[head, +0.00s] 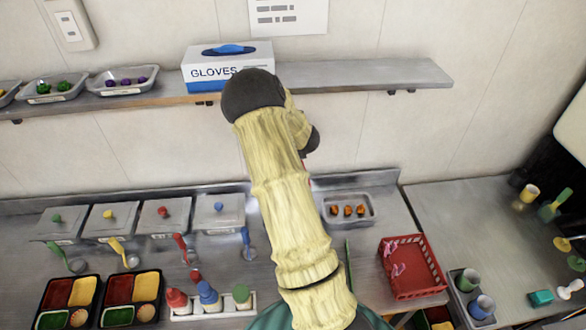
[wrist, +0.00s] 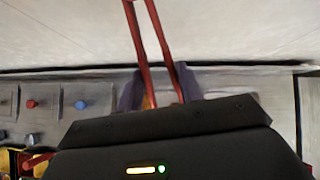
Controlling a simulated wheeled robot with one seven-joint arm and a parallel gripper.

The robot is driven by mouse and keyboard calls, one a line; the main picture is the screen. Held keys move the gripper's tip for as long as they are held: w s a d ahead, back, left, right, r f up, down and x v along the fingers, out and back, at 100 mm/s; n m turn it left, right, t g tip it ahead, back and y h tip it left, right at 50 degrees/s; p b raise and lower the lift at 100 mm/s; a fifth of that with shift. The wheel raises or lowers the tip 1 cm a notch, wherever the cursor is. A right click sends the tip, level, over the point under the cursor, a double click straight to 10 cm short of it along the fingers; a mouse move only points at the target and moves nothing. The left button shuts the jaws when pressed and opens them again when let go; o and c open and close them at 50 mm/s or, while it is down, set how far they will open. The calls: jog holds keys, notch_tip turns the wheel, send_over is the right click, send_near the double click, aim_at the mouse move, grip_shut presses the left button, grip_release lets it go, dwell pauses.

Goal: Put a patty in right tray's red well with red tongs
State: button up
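Red tongs (wrist: 163,45) point up and away in the wrist view. My gripper (wrist: 160,88) has its dark purplish fingers on either side of them and seems to hold them; the exact contact is blurred. In the head view my arm hides the gripper and nearly all of the tongs. Several small orange-brown pieces, likely the patties (head: 348,211), lie in a metal pan (head: 330,221) right of my arm. The right bento tray (head: 160,318) is black, at lower left, with its red well (head: 119,289) at upper left. The left tray (head: 40,312) stands beside it.
Lidded pans (head: 220,211) with coloured knobs line the counter's back. Sauce bottles (head: 208,292) stand in front of my arm's left side. A red basket (head: 412,268) is right of the pan. A shelf (head: 370,75) with a glove box (head: 225,68) overhangs the counter.

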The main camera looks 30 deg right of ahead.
notch_tip(320, 180, down, 9)
jog(key=b, duration=0.8)
jog(key=shift+r, duration=0.15)
jog(key=shift+f+b, duration=1.15)
jog(key=shift+f, duration=0.5)
jog(key=shift+o, duration=0.8)
jog(key=shift+r, duration=0.25)
